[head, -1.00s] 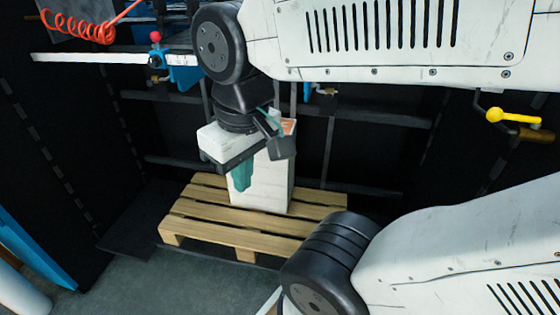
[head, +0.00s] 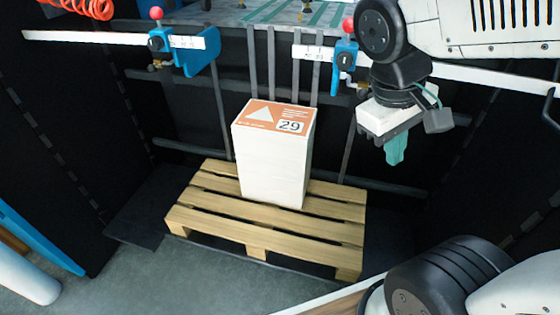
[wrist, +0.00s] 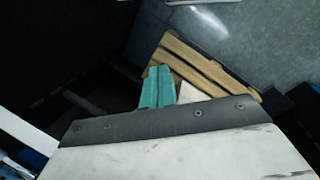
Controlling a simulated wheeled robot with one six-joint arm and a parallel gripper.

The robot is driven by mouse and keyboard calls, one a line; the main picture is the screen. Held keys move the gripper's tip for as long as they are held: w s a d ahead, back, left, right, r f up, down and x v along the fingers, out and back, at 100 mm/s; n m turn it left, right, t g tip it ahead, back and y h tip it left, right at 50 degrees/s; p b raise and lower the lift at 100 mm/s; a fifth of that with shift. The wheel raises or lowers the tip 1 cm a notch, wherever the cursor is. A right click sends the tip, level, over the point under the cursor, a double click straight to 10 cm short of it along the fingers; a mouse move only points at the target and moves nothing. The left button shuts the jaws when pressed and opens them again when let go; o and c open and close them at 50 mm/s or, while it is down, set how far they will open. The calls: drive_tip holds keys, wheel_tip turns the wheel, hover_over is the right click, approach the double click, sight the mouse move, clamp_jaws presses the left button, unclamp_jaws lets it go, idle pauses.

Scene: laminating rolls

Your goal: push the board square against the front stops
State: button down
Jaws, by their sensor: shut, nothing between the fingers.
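My gripper (head: 396,150) hangs at the right in the head view, with its teal fingers pointing down. It is shut and empty, in front of the rail and apart from the stack. In the wrist view the teal fingers (wrist: 158,88) lie side by side, closed. Two blue stops with red knobs, a left one (head: 160,42) and a right one (head: 346,60), sit on a white scaled rail (head: 90,37). Behind them, a grey surface (head: 235,14) with green stripes is cut off by the top edge. I cannot pick out the board for certain.
A white stack with an orange top sheet marked 29 (head: 272,165) stands upright on a wooden pallet (head: 260,228) below the rail. A red coiled hose (head: 85,8) hangs at upper left. Dark panels flank the pallet, and grey floor (head: 200,285) is open in front.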

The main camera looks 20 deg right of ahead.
drive_tip(key=w+d+f+n+t+h, duration=0.15)
drive_tip(key=w+f+n+h, duration=0.35)
drive_tip(key=w, duration=0.6)
drive_tip(key=w+d+f+n+t+h, duration=0.1)
drive_tip(key=w+d+f+n+h, duration=0.15)
drive_tip(key=w+n+h, duration=0.6)
drive_tip(key=n+t+y, duration=0.6)
drive_tip(key=n+t, duration=0.7)
drive_tip(key=n, duration=0.1)
approach(284, 135)
drive_tip(key=shift+x, duration=3.45)
drive_tip(key=shift+f, duration=0.1)
drive_tip(key=v, duration=0.7)
drive_tip(key=shift+d, duration=0.1)
